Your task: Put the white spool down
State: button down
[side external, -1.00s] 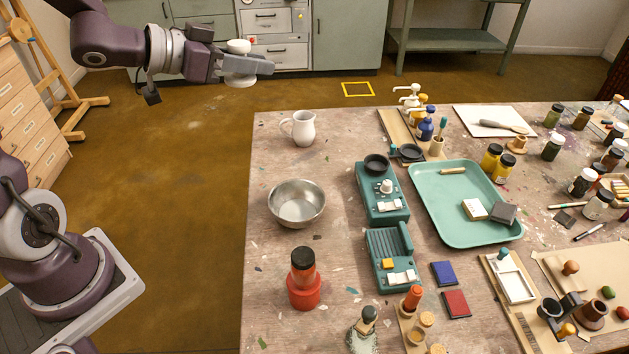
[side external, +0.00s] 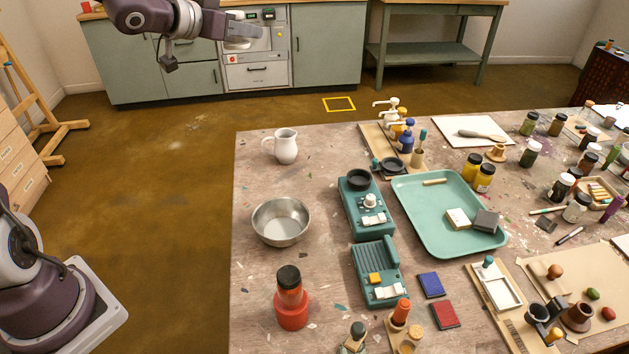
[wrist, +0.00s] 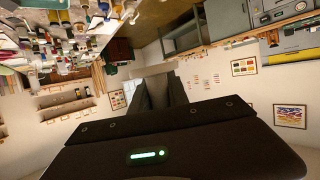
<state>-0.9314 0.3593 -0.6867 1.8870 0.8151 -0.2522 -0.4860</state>
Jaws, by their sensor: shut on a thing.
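My gripper (side external: 250,36) is at the top of the side external view, held high over the floor beyond the table's far left corner. It is shut on the white spool (side external: 237,44), whose pale ends show above and below the fingers. The spool looks roughly upright and touches nothing below.
The paint-marked table (side external: 250,190) holds a white jug (side external: 285,146), a steel bowl (side external: 281,222), teal devices and a teal tray (side external: 425,230). A yellow square outline (side external: 339,104) lies on the floor beyond the table. Green cabinets (side external: 325,50) stand behind.

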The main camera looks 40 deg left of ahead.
jog(key=w+d+f+m+h, duration=0.4)
jog(key=w+d+f+h, duration=0.15)
jog(key=f, duration=0.25)
jog(key=w+d+r+m+g+h, duration=0.3)
jog(key=d+r+m+g+h, duration=0.5)
jog(key=d+m, duration=0.1)
notch_tip(320, 180, down, 40)
jog(key=shift+s+a+r, duration=0.1)
jog(key=shift+r, duration=0.15)
jog(key=c, duration=1.3)
grip_release()
